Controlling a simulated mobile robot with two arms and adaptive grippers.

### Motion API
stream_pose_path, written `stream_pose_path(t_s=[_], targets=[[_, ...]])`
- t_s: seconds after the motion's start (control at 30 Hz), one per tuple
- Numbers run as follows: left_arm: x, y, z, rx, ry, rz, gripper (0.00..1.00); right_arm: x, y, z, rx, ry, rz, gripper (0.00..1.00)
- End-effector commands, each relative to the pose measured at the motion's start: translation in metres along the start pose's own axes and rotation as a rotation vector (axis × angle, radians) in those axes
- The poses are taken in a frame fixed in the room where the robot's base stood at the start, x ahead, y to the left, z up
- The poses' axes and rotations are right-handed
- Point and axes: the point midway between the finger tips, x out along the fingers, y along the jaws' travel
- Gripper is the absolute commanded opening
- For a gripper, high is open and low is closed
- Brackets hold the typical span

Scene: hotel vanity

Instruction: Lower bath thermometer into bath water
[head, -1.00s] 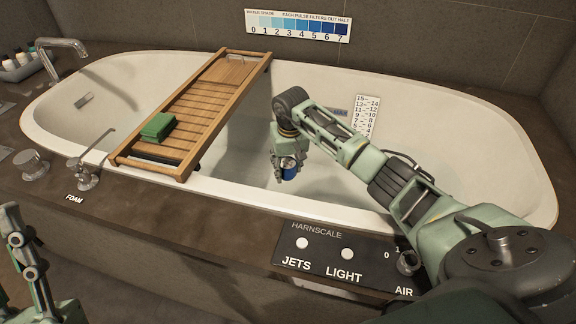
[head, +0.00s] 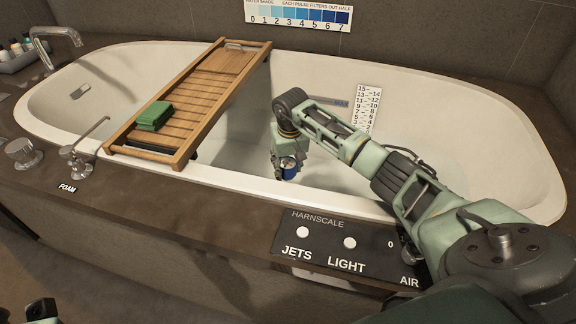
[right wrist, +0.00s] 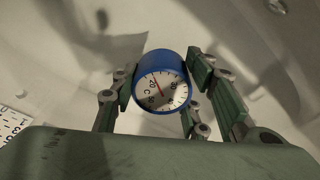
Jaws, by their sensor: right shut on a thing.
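My left gripper (head: 42,312) shows only as a dark piece at the bottom left edge, mostly cut off.
A wooden bath tray (head: 215,90) with a green folded cloth (head: 155,115) spans the tub left of my right gripper. A depth scale (head: 368,108) is on the far inner wall. The control panel (head: 335,245), tap (head: 55,45) and handle (head: 80,160) line the rim.

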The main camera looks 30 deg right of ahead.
Motion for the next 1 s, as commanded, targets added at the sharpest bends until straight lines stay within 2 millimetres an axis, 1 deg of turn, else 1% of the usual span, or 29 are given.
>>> stream_pose_path(t_s=[0.17, 0.2, 0.43, 0.77, 0.87, 1.0], targets=[[0.000, 0.000, 0.000, 0.000, 0.000, 0.000, 0.41, -0.001, 0.000, 0.000, 0.000, 0.001, 0.000, 0.14], [0.000, 0.000, 0.000, 0.000, 0.000, 0.000, 0.41, -0.001, 0.000, 0.000, 0.000, 0.001, 0.000, 0.44], [0.000, 0.000, 0.000, 0.000, -0.001, 0.000, 0.41, -0.001, 0.000, 0.000, 0.000, 0.000, 0.000, 0.64], [0.000, 0.000, 0.000, 0.000, -0.001, 0.000, 0.41, -0.002, 0.000, 0.000, 0.000, 0.000, 0.000, 0.64], [0.000, 0.000, 0.000, 0.000, -0.001, 0.000, 0.41, -0.011, 0.000, -0.001, 0.000, 0.002, -0.001, 0.64], [0.000, 0.000, 0.000, 0.000, -0.001, 0.000, 0.41, -0.037, 0.001, -0.002, -0.001, 0.006, 0.000, 0.64]])
